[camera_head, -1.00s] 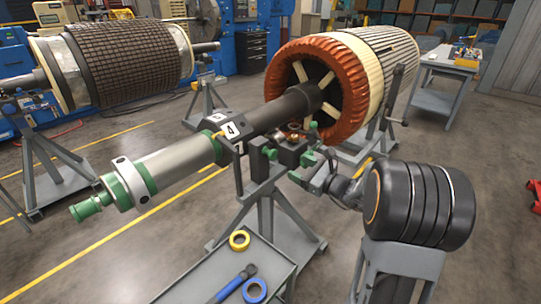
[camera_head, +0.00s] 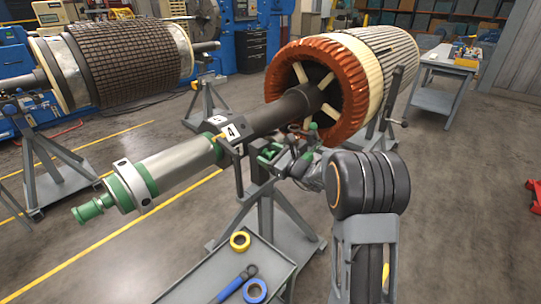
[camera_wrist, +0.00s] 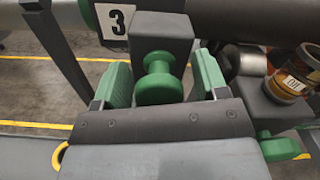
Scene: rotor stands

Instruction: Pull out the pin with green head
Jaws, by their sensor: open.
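The pin with the green head (camera_wrist: 157,85) shows in the wrist view as a spool-shaped knob in front of a dark grey block (camera_wrist: 150,32). My gripper (camera_wrist: 162,78) is open, with one green finger pad on each side of the head. In the head view my gripper (camera_head: 271,155) is at the block on the stand below the shaft. The pin's shank is hidden, and the head is hard to tell from my green fingers in the head view.
The rotor (camera_head: 345,85) and its dark shaft (camera_head: 275,112) lie just beyond my gripper. Another green knob (camera_wrist: 280,150) and a brass-coloured fitting (camera_wrist: 292,86) are close on the right in the wrist view. A grey cart (camera_head: 215,275) with tape rolls stands below left.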

